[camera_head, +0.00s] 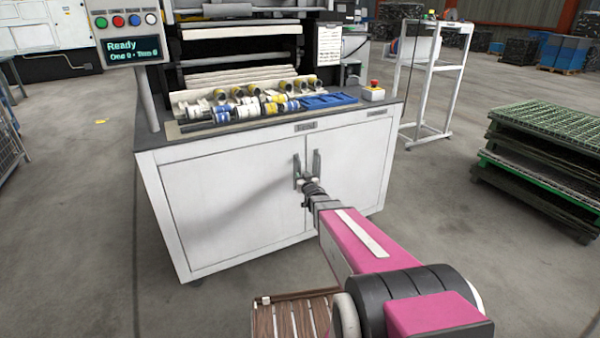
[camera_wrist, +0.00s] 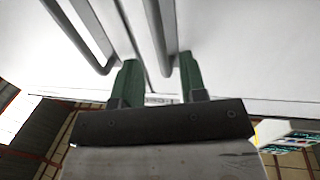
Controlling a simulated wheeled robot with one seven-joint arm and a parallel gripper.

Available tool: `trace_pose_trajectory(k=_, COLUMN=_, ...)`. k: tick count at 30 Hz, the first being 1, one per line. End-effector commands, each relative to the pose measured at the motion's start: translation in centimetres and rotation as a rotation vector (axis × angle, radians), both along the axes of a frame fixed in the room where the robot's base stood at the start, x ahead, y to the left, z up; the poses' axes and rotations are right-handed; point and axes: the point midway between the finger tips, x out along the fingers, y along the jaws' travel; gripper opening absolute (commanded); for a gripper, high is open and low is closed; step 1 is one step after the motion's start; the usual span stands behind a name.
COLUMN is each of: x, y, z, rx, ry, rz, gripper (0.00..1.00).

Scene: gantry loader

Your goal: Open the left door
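The left door (camera_head: 232,195) of the white cabinet is closed, with a grey vertical bar handle (camera_head: 297,172) near the middle seam. The right door (camera_head: 352,165) is also closed, with its own handle (camera_head: 316,162) beside the first. My gripper (camera_head: 306,185) is at the handles, partly hidden by my wrist. The wrist view seems upside down. There, the green fingers of my gripper (camera_wrist: 159,78) are apart. The left door's handle (camera_wrist: 158,30) appears between them, nearer the right finger; contact cannot be told. The other handle (camera_wrist: 82,35) lies outside the left finger.
A control panel (camera_head: 127,35) stands at left. Green racks (camera_head: 545,150) stand at right.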

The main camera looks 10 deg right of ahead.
Motion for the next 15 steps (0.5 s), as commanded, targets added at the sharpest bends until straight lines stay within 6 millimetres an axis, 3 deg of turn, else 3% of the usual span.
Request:
trace_pose_trajectory(k=1, x=1.4, y=0.1, z=-0.1, rx=0.000, ry=-0.001, rz=0.000, gripper=0.39)
trace_pose_trajectory(k=6, x=4.0, y=0.5, z=-0.1, rx=0.000, ry=0.000, rz=0.000, gripper=0.39)
trace_pose_trajectory(k=15, x=5.1, y=0.6, z=0.0, rx=0.000, ry=0.001, rz=0.000, gripper=0.39)
